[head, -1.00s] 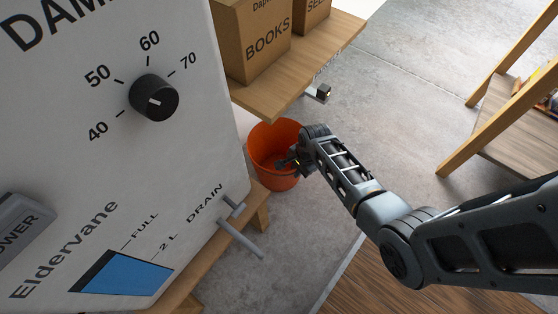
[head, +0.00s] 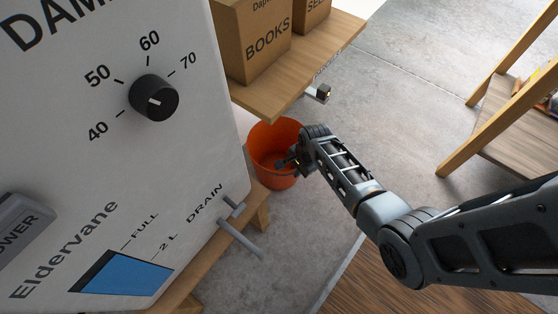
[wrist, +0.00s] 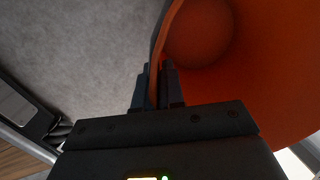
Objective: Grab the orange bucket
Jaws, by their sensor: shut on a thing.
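The orange bucket (head: 272,137) stands on the concrete floor in the head view, beside the wooden stand and partly below the shelf's edge. It looks upright, and its inside shows empty. My gripper (head: 286,162) is at the bucket's right rim in the head view, partly hidden by my own wrist. In the wrist view the bucket (wrist: 245,65) fills the upper right. There my gripper (wrist: 158,92) is shut on its wall at the rim, with one finger outside and one inside.
A white appliance (head: 110,140) with a dial and drain tap (head: 240,232) stands close on the left. A wooden shelf (head: 330,45) with cardboard boxes (head: 258,40) overhangs behind the bucket. A wooden rack (head: 510,120) stands at right. Floor between is clear.

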